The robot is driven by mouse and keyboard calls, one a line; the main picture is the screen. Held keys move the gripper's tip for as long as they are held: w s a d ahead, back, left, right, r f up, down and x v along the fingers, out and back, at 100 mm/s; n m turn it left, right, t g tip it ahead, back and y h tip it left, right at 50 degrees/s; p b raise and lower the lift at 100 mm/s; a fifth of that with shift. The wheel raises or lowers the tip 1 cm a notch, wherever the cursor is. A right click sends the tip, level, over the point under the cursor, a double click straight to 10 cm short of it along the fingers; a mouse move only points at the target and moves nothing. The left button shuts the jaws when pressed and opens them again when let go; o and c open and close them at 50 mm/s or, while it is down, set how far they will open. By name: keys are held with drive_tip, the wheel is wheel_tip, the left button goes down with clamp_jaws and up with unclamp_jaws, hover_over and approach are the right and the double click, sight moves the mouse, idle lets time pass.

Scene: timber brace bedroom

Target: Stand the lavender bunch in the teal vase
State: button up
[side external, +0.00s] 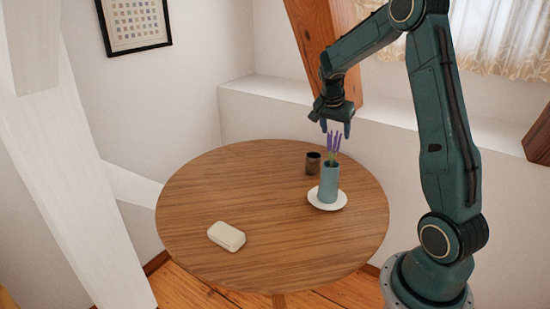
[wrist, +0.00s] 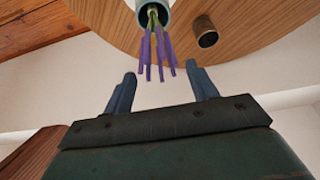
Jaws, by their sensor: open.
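The teal vase (side external: 329,184) stands upright on a white saucer (side external: 314,197) on the right part of the round table. The lavender bunch (side external: 334,146) stands in the vase, its purple heads above the rim and its lower stems hidden inside. In the wrist view the lavender (wrist: 158,50) points out of the vase mouth (wrist: 141,15) toward my gripper. My gripper (side external: 336,131) is open and empty just above the lavender heads. In the wrist view its two fingers (wrist: 162,80) are wide apart, with the purple heads beyond and between them, apart from both.
A dark brown cup (side external: 313,163) stands behind and left of the vase. A cream rounded box (side external: 227,236) lies at the table's front left. The rest of the wooden table (side external: 230,185) is clear. A timber brace (side external: 325,45) and a white wall ledge (side external: 270,100) are behind.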

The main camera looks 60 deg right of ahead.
drive_tip(key=v, duration=1.3)
drive_tip(key=shift+a+r, duration=0.15)
drive_tip(key=shift+r, duration=0.15)
idle(0.6)
drive_tip(key=s+a+r+n+t, duration=0.1)
drive_tip(key=s+a+n, duration=0.15)
drive_tip(key=a, duration=0.25)
drive_tip(key=s+a+r+n+t+y, duration=0.1)
drive_tip(key=s+a+n, duration=0.1)
drive_tip(key=a+n, duration=0.3)
drive_tip(key=s+a+r+n+t, duration=0.1)
drive_tip(key=s+a+n+t, duration=0.1)
drive_tip(key=a, duration=0.4)
drive_tip(key=s+a+f+n+t+y, duration=0.1)
drive_tip(key=s+a+f+n+y, duration=0.2)
drive_tip(key=s+a+n, duration=0.5)
drive_tip(key=shift+s+a+f+t, duration=0.3)
drive_tip(key=shift+s+a+f, duration=0.4)
drive_tip(key=shift+s+a, duration=0.9)
drive_tip(key=shift+w+a+n, duration=0.25)
